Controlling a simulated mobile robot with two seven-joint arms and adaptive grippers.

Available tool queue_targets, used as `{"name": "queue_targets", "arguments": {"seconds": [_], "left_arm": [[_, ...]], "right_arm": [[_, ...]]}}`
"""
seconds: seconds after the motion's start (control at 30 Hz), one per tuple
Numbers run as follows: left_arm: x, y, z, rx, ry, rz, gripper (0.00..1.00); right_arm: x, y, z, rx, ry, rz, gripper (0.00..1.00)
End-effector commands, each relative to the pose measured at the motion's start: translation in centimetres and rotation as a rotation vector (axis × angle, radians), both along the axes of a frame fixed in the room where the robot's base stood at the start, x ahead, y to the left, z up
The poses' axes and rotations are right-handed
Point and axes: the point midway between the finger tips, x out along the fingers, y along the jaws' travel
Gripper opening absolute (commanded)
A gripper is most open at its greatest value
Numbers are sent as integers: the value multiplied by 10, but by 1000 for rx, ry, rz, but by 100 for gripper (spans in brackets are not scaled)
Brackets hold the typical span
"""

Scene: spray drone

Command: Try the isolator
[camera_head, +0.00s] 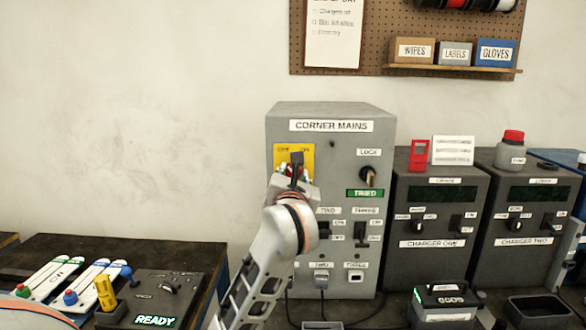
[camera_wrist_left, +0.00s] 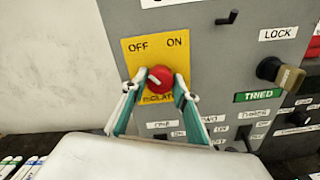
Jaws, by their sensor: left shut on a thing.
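The grey CORNER MAINS cabinet (camera_head: 330,115) stands in the middle of the head view. Its isolator is a red round knob (camera_wrist_left: 160,79) on a yellow plate (camera_wrist_left: 135,52) marked OFF and ON. A pale mark on the knob seems to point up and left, toward OFF. My left gripper (camera_wrist_left: 156,88) has its teal fingers on either side of the knob and is shut on it. In the head view my left gripper (camera_head: 295,172) hides most of the knob. A brass-coloured piece (camera_head: 369,175) sits under the LOCK label. Below it a TRIED sign (camera_head: 365,193) shows green. My right gripper is not in view.
CHARGER ONE (camera_head: 435,210) and CHARGER TWO (camera_head: 525,205) stand right of the cabinet. A panel with a lit READY sign (camera_head: 155,320) and white strips with coloured knobs lie at lower left. Switches (camera_head: 323,229) and cables sit low on the cabinet. The wall left of it is bare.

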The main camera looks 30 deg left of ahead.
Motion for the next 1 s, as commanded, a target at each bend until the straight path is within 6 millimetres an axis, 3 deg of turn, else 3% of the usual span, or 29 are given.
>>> {"name": "queue_targets", "arguments": {"seconds": [0.4,0.73,0.77,0.87,1.0], "left_arm": [[0,0,1,118,73,1,7],[0,0,0,135,82,1,7],[0,0,0,135,82,1,31],[0,0,0,134,82,0,57],[0,0,0,133,81,0,57]], "right_arm": [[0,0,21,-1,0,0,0],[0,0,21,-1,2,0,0],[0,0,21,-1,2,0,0],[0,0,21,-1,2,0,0],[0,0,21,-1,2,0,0]]}}
